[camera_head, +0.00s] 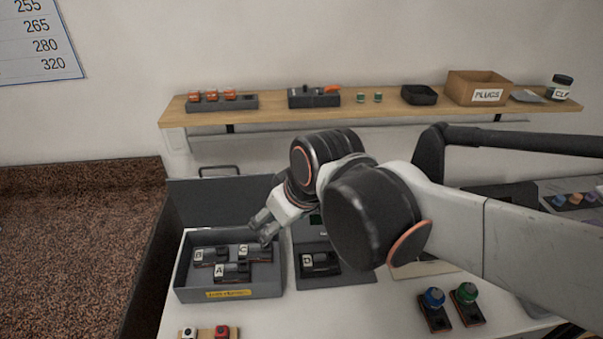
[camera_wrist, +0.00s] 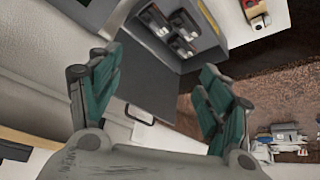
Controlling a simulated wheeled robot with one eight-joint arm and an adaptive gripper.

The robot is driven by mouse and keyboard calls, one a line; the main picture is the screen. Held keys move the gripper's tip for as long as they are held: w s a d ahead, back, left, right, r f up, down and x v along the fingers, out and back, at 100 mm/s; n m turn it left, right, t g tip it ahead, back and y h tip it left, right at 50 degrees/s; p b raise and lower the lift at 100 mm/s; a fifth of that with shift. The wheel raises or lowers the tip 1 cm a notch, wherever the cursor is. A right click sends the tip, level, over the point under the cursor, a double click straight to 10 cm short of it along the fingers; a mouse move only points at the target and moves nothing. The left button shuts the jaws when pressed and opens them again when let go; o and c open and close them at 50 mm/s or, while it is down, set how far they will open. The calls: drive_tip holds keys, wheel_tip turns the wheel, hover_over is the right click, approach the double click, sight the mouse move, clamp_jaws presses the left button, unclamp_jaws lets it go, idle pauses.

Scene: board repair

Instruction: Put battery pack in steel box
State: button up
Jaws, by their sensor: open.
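A grey, open-topped box (camera_head: 230,292), likely the steel box, stands at the left of the white bench, its lid (camera_head: 215,200) raised at the back. Inside are dark blocks marked B (camera_head: 204,256), C (camera_head: 255,252) and A (camera_head: 231,271), which look like battery packs. A similar block marked D (camera_head: 320,263) lies on a dark grey tray (camera_head: 335,282) right of the box. My gripper (camera_head: 264,232) is open above the box's back right part. In the wrist view its fingers (camera_wrist: 161,65) are apart and empty, with the box (camera_wrist: 203,35) and lid (camera_wrist: 150,65) beyond.
A small wooden holder (camera_head: 209,334) with buttons lies in front of the box. A wooden shelf (camera_head: 380,107) crosses the back wall. My arm hides the bench's middle.

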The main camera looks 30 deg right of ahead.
drive_tip(key=s+m, duration=0.1)
drive_tip(key=s+d+m, duration=0.1)
drive_tip(key=s, duration=0.1)
drive_tip(key=s+r+t, duration=0.1)
drive_tip(key=shift+s+d+m+h, duration=0.25)
drive_tip(key=shift+m+h, duration=0.15)
drive_tip(key=shift+c, duration=0.5)
idle(0.5)
